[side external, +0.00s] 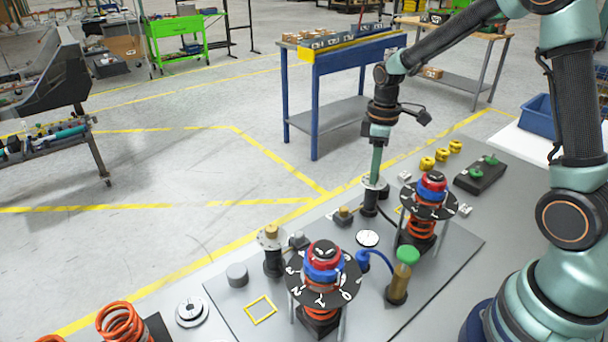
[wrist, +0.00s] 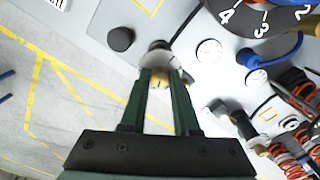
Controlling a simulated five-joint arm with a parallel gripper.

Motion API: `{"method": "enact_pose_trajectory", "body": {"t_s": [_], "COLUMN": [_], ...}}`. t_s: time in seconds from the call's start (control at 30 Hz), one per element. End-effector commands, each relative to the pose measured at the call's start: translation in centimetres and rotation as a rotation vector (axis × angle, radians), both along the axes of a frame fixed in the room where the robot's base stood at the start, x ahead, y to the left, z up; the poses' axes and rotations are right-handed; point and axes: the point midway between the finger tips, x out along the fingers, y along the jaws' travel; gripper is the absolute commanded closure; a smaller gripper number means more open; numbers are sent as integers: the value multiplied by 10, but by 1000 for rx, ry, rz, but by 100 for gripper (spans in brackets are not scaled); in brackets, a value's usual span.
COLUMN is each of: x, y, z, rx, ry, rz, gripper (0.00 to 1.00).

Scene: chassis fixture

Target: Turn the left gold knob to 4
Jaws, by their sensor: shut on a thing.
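Two posts with flanged tops stand on the plate in the side external view. The left one bears a gold knob (side external: 271,231), with nothing touching it. My gripper (side external: 374,180) points straight down onto the right post (side external: 370,203). The wrist view shows my gripper (wrist: 166,72), its two green fingers shut on a gold knob (wrist: 163,82) on a round flange. Fingers hide the sides of this knob, and its setting cannot be read. A black dial with white numbers (wrist: 262,15), 4, 3 and 2 among them, is partly in the wrist view.
Two spring towers with numbered dials, left (side external: 325,272) and right (side external: 430,199), stand close to the posts. A green-capped cylinder (side external: 402,272) with a blue hose (side external: 379,258) stands between them. A grey cylinder (side external: 237,275) is at the plate's left. Floor lies beyond the table edge.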

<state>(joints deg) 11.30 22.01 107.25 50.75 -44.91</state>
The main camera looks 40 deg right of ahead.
Motion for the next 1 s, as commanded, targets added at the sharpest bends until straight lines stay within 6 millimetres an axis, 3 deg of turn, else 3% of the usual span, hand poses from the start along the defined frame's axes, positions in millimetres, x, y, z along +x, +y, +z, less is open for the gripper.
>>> {"method": "enact_pose_trajectory", "body": {"t_s": [0.63, 1.0], "x": [0, 0], "y": [0, 0], "z": [0, 0], "rx": [0, 0], "ry": [0, 0], "rz": [521, 582], "gripper": [100, 100]}}
